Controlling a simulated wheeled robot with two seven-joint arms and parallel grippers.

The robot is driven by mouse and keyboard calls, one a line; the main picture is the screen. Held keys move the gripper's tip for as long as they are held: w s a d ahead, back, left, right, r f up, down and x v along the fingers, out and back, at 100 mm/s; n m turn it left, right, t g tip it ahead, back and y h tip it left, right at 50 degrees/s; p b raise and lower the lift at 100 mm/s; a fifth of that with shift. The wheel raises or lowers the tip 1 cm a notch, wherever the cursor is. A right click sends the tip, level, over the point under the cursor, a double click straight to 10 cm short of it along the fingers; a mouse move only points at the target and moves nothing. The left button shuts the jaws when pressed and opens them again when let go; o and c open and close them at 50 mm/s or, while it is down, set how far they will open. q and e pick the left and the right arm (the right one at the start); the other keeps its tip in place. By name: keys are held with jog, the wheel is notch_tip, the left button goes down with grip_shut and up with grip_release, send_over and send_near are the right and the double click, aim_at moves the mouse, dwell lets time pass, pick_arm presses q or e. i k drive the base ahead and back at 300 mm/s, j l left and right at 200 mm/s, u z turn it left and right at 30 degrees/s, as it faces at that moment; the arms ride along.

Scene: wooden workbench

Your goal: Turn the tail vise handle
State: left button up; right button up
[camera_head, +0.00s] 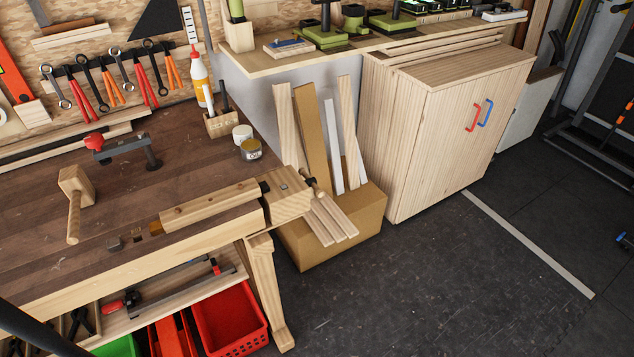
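The tail vise (288,193) is a pale wooden block at the right end of the workbench. Its handle (320,192) appears as a short wooden bar on a dark screw at the vise's outer right side. It slants down to the right, and its lower end is hard to tell from the boards behind it. A wooden beam (212,205) lies along the bench's front edge, left of the vise. Neither of my grippers shows. A dark piece at the lower left corner may be part of my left arm, with no fingers in sight.
A cardboard box (300,255) with upright and leaning boards stands close beside the vise. A mallet (76,190), a red-knobbed clamp (125,148) and small tins (250,149) are on the bench. A wooden cabinet (450,125) stands at the back. The dark floor at right is mostly clear.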

aim_at(312, 181)
jog(key=u, duration=0.45)
jog(key=i+l+u, duration=0.15)
jog(key=u, duration=0.3)
jog(key=i+l+u, duration=0.1)
jog(key=l+u, duration=0.2)
jog(key=u, duration=0.15)
jog(key=l+u, duration=0.25)
jog(key=u, duration=0.25)
jog(key=l+u, duration=0.3)
jog(key=u, duration=0.15)
jog(key=l+u, duration=0.3)
jog(key=u, duration=0.15)
